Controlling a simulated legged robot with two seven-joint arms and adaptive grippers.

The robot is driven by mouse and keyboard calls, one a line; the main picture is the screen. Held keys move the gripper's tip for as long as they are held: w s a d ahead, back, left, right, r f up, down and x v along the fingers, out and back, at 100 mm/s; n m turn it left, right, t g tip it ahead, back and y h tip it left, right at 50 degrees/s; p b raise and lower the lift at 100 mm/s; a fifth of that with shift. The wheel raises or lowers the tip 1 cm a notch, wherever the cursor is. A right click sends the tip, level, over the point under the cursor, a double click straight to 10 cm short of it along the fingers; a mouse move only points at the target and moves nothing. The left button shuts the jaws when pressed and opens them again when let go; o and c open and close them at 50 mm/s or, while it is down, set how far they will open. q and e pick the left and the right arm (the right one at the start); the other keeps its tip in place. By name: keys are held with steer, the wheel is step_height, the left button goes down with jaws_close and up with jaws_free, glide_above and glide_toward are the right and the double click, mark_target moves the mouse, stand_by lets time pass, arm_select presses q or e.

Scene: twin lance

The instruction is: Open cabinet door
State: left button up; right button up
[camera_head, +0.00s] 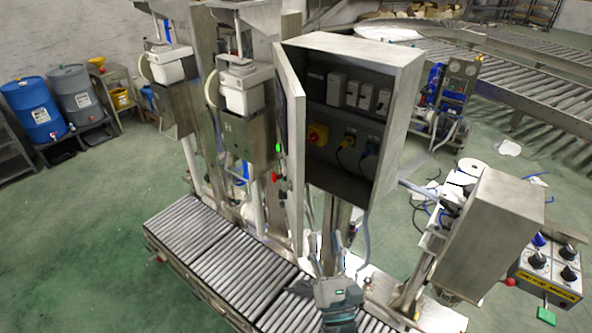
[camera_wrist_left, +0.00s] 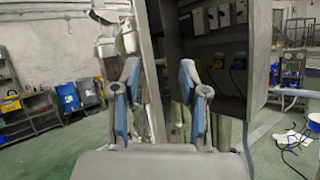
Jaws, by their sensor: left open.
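A grey metal cabinet (camera_head: 408,75) stands on a post in the middle of the head view, with switches and plugs inside. Its door (camera_head: 290,135) is swung open on the left side, seen nearly edge-on. The cabinet interior (camera_wrist_left: 222,75) and the door (camera_wrist_left: 152,80) also show in the left wrist view. My left gripper (camera_head: 328,240) is below the cabinet, its fingers pointing up. In the left wrist view the gripper (camera_wrist_left: 157,85) is open with blue-padded fingers apart; the door's edge appears between them, and contact cannot be told. My right gripper is not seen.
A roller conveyor (camera_head: 205,240) runs below the cabinet. A smaller metal box (camera_head: 490,235) and a control panel with knobs (camera_head: 548,268) stand to the right. Filling machines (camera_head: 243,95) stand to the left. Blue and grey drums (camera_head: 33,108) are at the far left, with open green floor before them.

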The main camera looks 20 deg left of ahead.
mark_target(302, 172)
arm_select(q)
steer(key=w+a+r+p, duration=0.1)
steer(key=w+a+r, duration=0.1)
steer(key=w+a, duration=0.1)
steer(key=w+a+r+n+p, duration=0.1)
steer(key=w+a+r+p, duration=0.1)
steer(key=w+a+r, duration=0.1)
steer(key=w+a+r+n+p, duration=0.1)
steer(key=w+a+r, duration=0.1)
steer(key=w, duration=0.3)
steer(key=shift+w+a+r+p, duration=0.35)
steer(key=shift+a+r, duration=0.05)
steer(key=shift+r, duration=0.3)
steer(key=shift+w+a+r, duration=0.15)
steer(key=shift+w+a, duration=0.2)
steer(key=shift+w, duration=0.15)
jaws_close()
